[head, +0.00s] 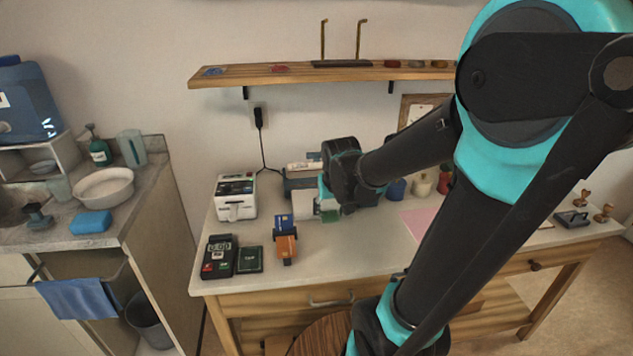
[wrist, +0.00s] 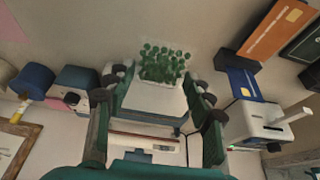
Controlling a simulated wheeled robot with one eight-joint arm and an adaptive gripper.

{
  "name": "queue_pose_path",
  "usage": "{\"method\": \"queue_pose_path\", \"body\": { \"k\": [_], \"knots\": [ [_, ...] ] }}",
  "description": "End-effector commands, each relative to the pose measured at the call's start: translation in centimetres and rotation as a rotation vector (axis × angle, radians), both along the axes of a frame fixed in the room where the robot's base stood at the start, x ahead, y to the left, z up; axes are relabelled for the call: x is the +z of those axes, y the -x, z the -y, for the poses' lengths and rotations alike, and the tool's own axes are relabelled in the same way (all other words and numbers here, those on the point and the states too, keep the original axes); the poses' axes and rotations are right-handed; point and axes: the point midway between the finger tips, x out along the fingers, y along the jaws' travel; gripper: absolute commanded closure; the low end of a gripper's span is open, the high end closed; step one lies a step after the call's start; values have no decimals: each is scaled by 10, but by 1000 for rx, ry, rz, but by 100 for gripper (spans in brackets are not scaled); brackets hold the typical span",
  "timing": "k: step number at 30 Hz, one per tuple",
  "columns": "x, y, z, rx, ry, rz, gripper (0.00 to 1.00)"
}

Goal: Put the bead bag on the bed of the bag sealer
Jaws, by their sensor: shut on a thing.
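The bead bag (wrist: 163,66) is clear with green beads at its far end, seen in the wrist view. My gripper (wrist: 162,90) is shut on it, with one finger on each side. In the head view the bag (head: 329,214) is a small greenish patch below my gripper (head: 326,200), partly hidden. The bag sealer (head: 300,184) stands against the wall, its right part hidden by my gripper. In the wrist view the sealer's pale bed and its bar with a red line (wrist: 145,142) show between and beyond my fingers. I cannot tell whether the bag touches the bed.
A white machine (head: 236,197) stands left of the sealer. A card terminal (head: 218,257), a dark card box (head: 249,260) and a stand with blue and orange cards (head: 285,243) lie in front. Small jars (head: 422,185) and a pink sheet (head: 428,222) are at right. A shelf (head: 290,75) hangs above.

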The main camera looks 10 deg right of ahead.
Motion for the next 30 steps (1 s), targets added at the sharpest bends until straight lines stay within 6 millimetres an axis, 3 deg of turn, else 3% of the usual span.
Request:
{"method": "queue_pose_path", "body": {
  "k": [5, 24, 30],
  "knots": [
    [0, -17, 0, -1, 0, 0, 69],
    [0, -153, 0, -1, 1, 0, 69],
    [0, -171, 0, 0, 0, 0, 69]
  ]
}}
